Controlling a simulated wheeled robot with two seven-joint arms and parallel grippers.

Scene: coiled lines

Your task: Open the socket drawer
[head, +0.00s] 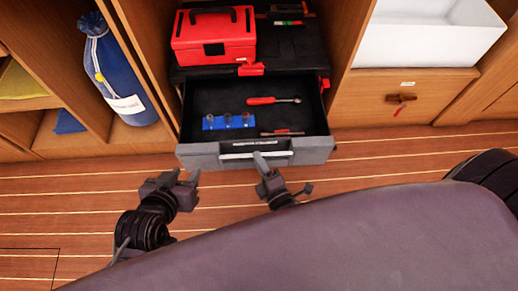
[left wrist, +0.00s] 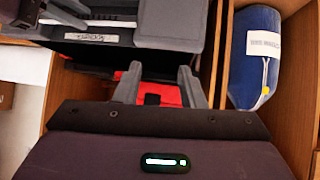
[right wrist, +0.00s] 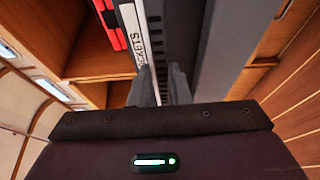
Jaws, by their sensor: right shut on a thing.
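The socket drawer (head: 200,157) is pulled out below the red toolbox, and its black inside shows. It holds a blue rail with several sockets (head: 229,121), a red-handled ratchet (head: 272,100) and another small tool at the front right. Its grey front has a pale handle bar and a label (right wrist: 142,38) ending in "CKETS" in the right wrist view. My right gripper (head: 259,160) is shut on the drawer handle (head: 235,156). My left gripper (head: 178,178) is open and empty, left of and in front of the drawer front. Its spread fingers (left wrist: 158,82) show in the left wrist view.
A red toolbox (head: 214,38) stands on the black surface above the drawer. A blue bag (head: 118,80) stands in the left compartment. A white bin (head: 425,38) sits above a wooden drawer (head: 365,98) at right. Striped wooden floor (head: 60,195) lies clear at left.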

